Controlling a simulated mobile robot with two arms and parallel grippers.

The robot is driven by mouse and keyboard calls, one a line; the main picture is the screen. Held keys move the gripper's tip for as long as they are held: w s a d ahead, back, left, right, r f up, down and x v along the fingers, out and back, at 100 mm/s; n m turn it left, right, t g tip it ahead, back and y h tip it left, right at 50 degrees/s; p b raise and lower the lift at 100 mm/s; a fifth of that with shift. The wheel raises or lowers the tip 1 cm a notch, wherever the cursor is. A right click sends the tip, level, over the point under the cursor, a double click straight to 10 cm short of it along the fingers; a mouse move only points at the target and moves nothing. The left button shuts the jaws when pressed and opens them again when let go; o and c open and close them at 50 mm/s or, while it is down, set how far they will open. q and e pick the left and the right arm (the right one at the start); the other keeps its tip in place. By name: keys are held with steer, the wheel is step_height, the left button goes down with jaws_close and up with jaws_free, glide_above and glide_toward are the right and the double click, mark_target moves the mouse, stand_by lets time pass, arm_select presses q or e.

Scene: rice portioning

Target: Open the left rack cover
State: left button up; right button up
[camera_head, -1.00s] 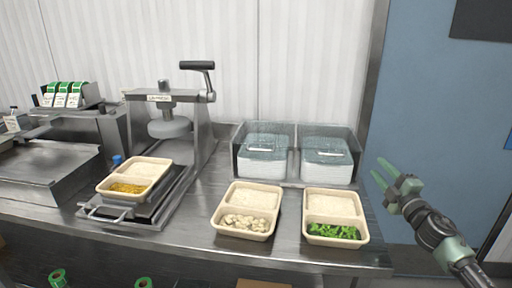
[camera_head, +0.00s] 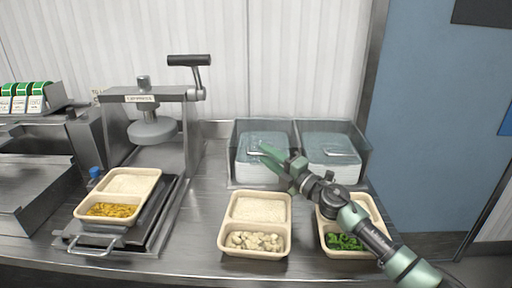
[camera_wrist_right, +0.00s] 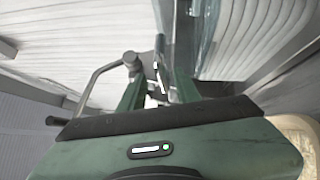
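The rack (camera_head: 236,170) has two bays side by side, each with a clear bluish cover lying flat over stacked white lids or trays. The left rack cover (camera_head: 258,139) is down, with a small bar handle (camera_head: 254,153) near its front. My right gripper (camera_head: 268,156) reaches in from the right, its green fingertips just over the left cover beside the handle. In the right wrist view the two fingers (camera_wrist_right: 158,90) are apart, with a slim bar between them that looks like the handle; contact cannot be told. My left gripper is not in view.
The right rack cover (camera_head: 327,142) is also down. Food trays with rice stand in front: one with mushrooms (camera_head: 257,207), one with greens (camera_head: 371,208) partly under my right arm. A press (camera_head: 153,130) and a tray with yellow food (camera_head: 133,181) are at left.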

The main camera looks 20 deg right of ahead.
steer(key=x, duration=0.3)
steer(key=shift+w+f, duration=0.15)
steer(key=shift+w+a, duration=0.35)
steer(key=shift+w, duration=0.2)
jaws_close()
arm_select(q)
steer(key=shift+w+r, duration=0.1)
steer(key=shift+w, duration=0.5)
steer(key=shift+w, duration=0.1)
arm_select(e)
steer(key=shift+w+d+r, duration=0.1)
steer(key=shift+r, duration=0.3)
